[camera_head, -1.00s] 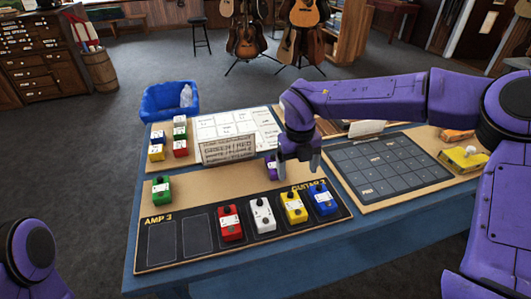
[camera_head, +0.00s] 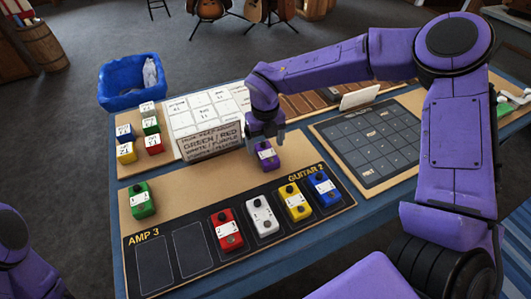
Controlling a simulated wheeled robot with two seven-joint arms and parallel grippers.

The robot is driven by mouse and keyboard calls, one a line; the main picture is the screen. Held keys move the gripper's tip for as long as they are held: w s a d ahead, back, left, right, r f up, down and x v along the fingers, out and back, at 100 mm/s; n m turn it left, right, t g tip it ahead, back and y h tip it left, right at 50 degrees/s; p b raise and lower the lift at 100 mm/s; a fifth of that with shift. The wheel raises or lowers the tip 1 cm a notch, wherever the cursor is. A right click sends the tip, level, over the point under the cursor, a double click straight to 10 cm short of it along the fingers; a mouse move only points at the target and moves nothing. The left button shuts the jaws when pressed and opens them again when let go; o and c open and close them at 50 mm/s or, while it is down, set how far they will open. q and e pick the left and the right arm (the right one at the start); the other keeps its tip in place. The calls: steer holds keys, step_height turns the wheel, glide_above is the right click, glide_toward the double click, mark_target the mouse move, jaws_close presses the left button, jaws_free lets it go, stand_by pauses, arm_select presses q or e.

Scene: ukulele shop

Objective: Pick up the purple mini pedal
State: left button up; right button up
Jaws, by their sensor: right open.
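The purple mini pedal (camera_head: 267,155) stands on the tan board, behind the row of pedals and in front of the sign. My right gripper (camera_head: 265,138) is just above and behind it, pointing down with its fingers open. Part of the pedal's far side is hidden by the gripper, and I cannot tell whether the fingers touch it. My left arm shows only as a purple part at the lower left edge; its gripper is out of view.
The black pedal mat (camera_head: 187,249) holds red (camera_head: 228,236), white (camera_head: 262,221), yellow (camera_head: 295,208) and blue (camera_head: 323,193) pedals. A green pedal (camera_head: 141,204) stands left. A sign (camera_head: 210,142) stands close by. A dark grid mat (camera_head: 370,145) lies right; a blue bin (camera_head: 133,86) is behind.

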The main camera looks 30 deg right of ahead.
mark_target(266, 154)
steer(key=shift+s+f, duration=0.15)
steer(key=shift+f, duration=1.3)
steer(key=c, duration=1.1)
steer(key=shift+c, duration=0.6)
steer(key=shift+r, duration=0.15)
